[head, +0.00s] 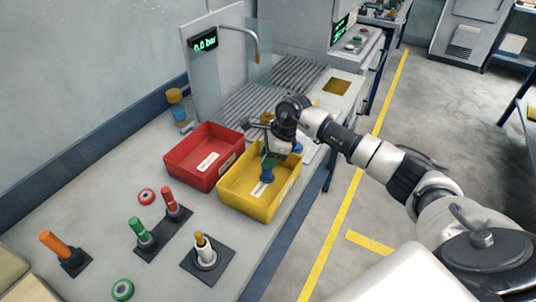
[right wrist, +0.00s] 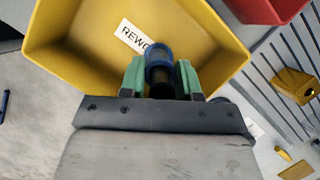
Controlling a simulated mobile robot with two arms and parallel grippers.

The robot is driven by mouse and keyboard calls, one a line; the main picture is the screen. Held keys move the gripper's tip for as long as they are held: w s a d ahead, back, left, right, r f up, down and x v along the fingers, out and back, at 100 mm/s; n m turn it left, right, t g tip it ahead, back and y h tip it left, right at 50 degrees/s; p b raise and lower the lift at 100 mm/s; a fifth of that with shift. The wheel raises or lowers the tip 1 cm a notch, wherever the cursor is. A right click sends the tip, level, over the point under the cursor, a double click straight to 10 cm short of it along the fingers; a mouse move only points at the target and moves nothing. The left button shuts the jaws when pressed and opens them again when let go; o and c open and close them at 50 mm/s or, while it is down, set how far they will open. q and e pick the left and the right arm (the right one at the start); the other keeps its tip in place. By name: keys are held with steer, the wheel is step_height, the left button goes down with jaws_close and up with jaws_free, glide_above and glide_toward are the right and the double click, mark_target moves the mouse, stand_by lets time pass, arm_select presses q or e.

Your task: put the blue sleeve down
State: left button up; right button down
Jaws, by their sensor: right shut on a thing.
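The blue sleeve (right wrist: 159,54) is a short hollow tube between the green fingertips of my right gripper (right wrist: 161,74) in the right wrist view. The gripper is shut on it. The sleeve is over the yellow tray (right wrist: 70,30), whose label reads "REWO…", the rest being covered. In the head view my right gripper (head: 269,166) points down over the same yellow tray (head: 240,203), toward its far side. I cannot tell whether the sleeve touches the tray floor. My left gripper is not in view.
A red tray (head: 188,176) stands left of the yellow one. Pegs with orange, green and red sleeves stand on dark bases nearer me, beside a peg with a white collar (head: 205,256). A ribbed rack (head: 262,96) and a panel reading "0.0 bar" (head: 204,42) are behind.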

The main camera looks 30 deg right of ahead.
steer(key=shift+f, duration=0.25)
steer(key=shift+f, duration=0.1)
steer(key=c, duration=0.8)
jaws_free()
steer(key=shift+r, duration=0.25)
steer(key=shift+b+v, duration=1.85)
steer(key=shift+v, duration=4.1)
